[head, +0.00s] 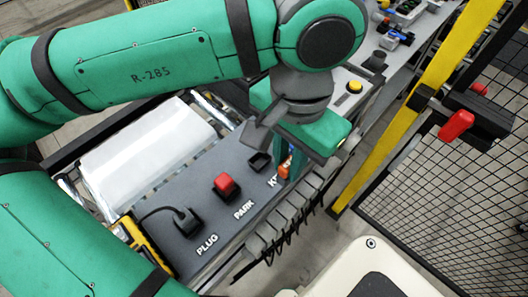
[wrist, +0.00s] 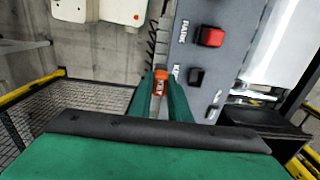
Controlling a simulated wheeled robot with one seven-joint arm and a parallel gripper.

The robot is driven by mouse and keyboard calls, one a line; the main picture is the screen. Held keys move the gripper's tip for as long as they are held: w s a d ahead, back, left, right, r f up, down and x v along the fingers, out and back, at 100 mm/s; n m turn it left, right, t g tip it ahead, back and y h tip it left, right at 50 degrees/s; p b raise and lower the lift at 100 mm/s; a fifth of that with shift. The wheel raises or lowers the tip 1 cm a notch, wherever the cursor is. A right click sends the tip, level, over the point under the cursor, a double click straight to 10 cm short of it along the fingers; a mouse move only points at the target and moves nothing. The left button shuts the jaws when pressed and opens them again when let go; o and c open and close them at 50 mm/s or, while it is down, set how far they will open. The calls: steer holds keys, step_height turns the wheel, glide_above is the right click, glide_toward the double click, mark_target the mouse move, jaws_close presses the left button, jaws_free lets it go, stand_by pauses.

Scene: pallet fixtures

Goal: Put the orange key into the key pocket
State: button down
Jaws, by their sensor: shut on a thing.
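My gripper (wrist: 161,90) is shut on the orange key (wrist: 160,82), which sits upright between the green fingertips. In the head view the gripper (head: 286,168) holds the orange key (head: 284,170) over the lettered edge of the grey panel, partly covering the KEY label. The key pocket (head: 259,162) is a dark, open-topped socket beside that label, just left of the key. In the wrist view the key pocket (wrist: 196,77) is to the right of the key, apart from it. The key's lower end is hard to make out.
A red block (head: 226,184) stands at the PARK label and a black plug with a cable (head: 187,221) at the PLUG label on the panel (head: 215,225). A yellow button (head: 355,86) is farther along. A yellow post (head: 408,95) and mesh fence stand at right.

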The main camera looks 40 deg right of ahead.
steer(key=w+d+f, duration=0.1)
steer(key=w+f, duration=0.1)
steer(key=w, duration=0.1)
steer(key=w+f, duration=0.3)
steer(key=w, duration=0.1)
steer(key=w+d+f, duration=0.1)
steer(key=w+f, duration=0.2)
steer(key=shift+w+d, duration=0.15)
steer(key=shift+d, duration=0.15)
steer(key=shift+w+f, duration=0.2)
steer(key=shift+f, duration=0.75)
steer(key=shift+w+f, duration=0.15)
steer(key=shift+f, duration=0.8)
steer(key=c, duration=1.8)
jaws_free()
steer(key=shift+d, duration=0.1)
steer(key=shift+c, duration=0.2)
steer(key=shift+o, duration=0.9)
steer(key=shift+s, duration=0.1)
